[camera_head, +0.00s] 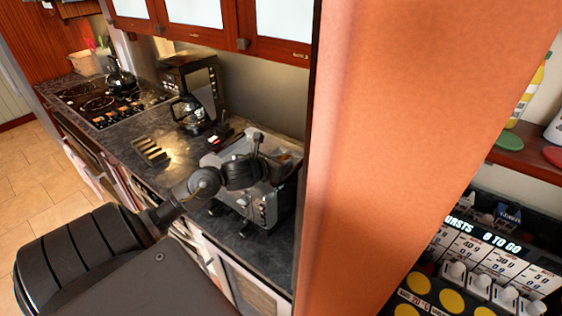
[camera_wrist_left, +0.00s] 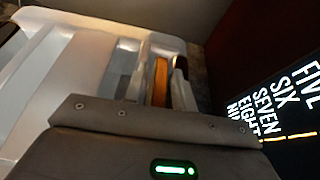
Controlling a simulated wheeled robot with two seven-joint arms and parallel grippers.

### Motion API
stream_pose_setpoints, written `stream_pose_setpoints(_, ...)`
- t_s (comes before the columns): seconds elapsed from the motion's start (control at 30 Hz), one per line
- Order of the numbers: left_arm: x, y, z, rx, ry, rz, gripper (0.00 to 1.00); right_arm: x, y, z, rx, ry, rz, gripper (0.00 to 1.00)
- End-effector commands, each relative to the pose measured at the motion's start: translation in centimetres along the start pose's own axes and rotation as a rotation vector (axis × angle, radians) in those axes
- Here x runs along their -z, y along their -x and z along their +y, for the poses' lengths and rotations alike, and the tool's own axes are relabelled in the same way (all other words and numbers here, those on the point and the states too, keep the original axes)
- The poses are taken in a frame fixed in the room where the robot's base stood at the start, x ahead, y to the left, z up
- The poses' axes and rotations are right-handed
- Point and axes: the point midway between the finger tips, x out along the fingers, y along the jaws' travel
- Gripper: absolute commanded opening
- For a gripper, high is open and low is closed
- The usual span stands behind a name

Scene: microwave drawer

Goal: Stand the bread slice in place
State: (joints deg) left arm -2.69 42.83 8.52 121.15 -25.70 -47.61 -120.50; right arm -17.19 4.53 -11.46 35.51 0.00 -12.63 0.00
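A silver-grey toaster (camera_head: 283,160) stands on the dark counter in the head view, at the counter's right end. My left gripper (camera_head: 259,146) is over its top, mostly hidden by my dark wrist. In the left wrist view the toaster's pale top with long slots (camera_wrist_left: 60,75) fills the left side. A narrow orange-brown strip (camera_wrist_left: 160,82), which looks like the edge of the bread slice, shows between pale upright parts in front of my left gripper. I cannot tell whether the fingers touch it. My right gripper is not in view.
A dark counter (camera_head: 125,140) runs left, with a slotted metal item (camera_head: 151,151), a glass coffee pot (camera_head: 188,113), a black appliance (camera_head: 192,78) and a stove (camera_head: 103,103). An orange-brown panel (camera_head: 400,120) stands right of the toaster. A lettered black display (camera_wrist_left: 275,100) is close by.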

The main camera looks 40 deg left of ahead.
Motion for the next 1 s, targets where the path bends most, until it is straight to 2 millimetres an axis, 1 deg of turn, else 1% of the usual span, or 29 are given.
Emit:
stream_pose_setpoints(0.3,-0.1,0.0,0.0,0.000,0.000,0.000,0.34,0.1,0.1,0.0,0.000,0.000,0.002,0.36)
stream_pose_setpoints(0.43,-0.7,0.3,0.0,0.000,0.001,0.000,0.34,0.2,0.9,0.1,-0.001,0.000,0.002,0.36)
stream_pose_setpoints(0.47,-0.3,0.6,0.1,0.000,-0.002,0.000,0.34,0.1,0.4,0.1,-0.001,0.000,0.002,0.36)
stream_pose_setpoints(0.57,-0.1,2.3,0.1,-0.001,-0.007,0.001,0.34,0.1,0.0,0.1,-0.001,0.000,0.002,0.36)
stream_pose_setpoints(0.8,-0.1,7.7,0.0,0.000,-0.007,0.003,0.34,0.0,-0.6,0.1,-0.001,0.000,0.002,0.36)
stream_pose_setpoints(0.9,-0.2,9.4,-0.1,0.003,-0.007,0.002,0.34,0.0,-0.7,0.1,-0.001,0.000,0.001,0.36)
stream_pose_setpoints(1.0,-0.2,10.7,0.0,-0.001,-0.002,0.002,0.34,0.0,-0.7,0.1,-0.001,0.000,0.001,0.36)
